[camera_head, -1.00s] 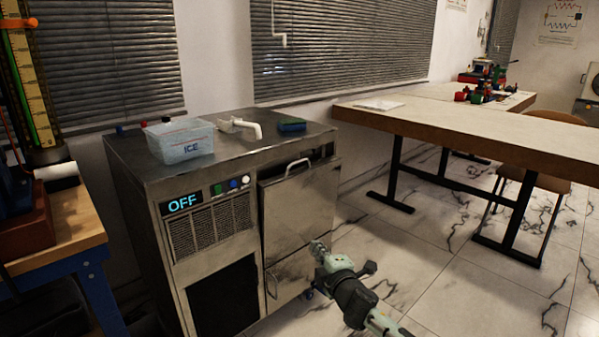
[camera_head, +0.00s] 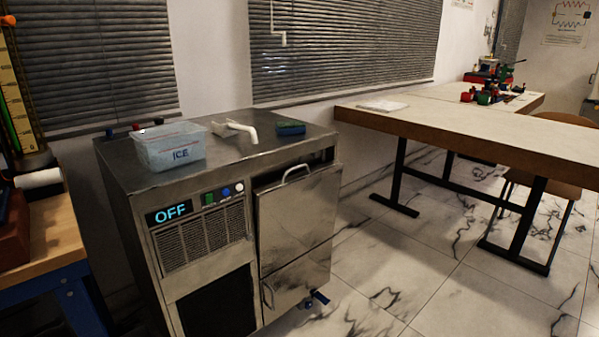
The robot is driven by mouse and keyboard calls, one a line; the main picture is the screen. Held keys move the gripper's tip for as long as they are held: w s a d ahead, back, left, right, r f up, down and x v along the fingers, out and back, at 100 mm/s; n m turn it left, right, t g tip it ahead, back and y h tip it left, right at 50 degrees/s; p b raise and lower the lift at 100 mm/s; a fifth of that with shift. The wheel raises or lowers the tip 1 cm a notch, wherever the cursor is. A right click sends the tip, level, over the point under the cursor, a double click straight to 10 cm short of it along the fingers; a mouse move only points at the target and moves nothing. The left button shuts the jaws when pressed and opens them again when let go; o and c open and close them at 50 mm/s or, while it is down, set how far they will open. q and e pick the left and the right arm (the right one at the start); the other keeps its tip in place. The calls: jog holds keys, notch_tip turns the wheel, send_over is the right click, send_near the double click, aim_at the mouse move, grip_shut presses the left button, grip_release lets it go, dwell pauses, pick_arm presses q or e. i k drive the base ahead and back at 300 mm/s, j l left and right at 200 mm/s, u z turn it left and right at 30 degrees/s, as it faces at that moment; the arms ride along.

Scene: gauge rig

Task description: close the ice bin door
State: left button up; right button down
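The ice machine (camera_head: 205,285) is a steel cabinet left of the middle, with a display reading OFF. Its ice bin door (camera_head: 298,222) is the upper right steel panel, with a bar handle (camera_head: 296,173) at its top. A dark gap shows above and behind the door's top edge, widest at the right, so the door looks slightly tilted out. A lower panel (camera_head: 300,278) with a side handle (camera_head: 268,295) sits beneath it. Neither of my grippers is in view.
A clear tub marked ICE (camera_head: 170,148), a white scoop (camera_head: 240,130) and a blue-green sponge (camera_head: 291,128) sit on the machine. A blue valve (camera_head: 318,298) sticks out low at its right. A long table (camera_head: 440,121) stands right; the floor (camera_head: 400,285) in front is clear.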

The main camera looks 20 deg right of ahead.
aim_at(293, 215)
jog(key=i+l, duration=0.4)
jog(key=i+l+u, duration=0.1)
jog(key=i+l, duration=0.35)
jog(key=l, duration=0.1)
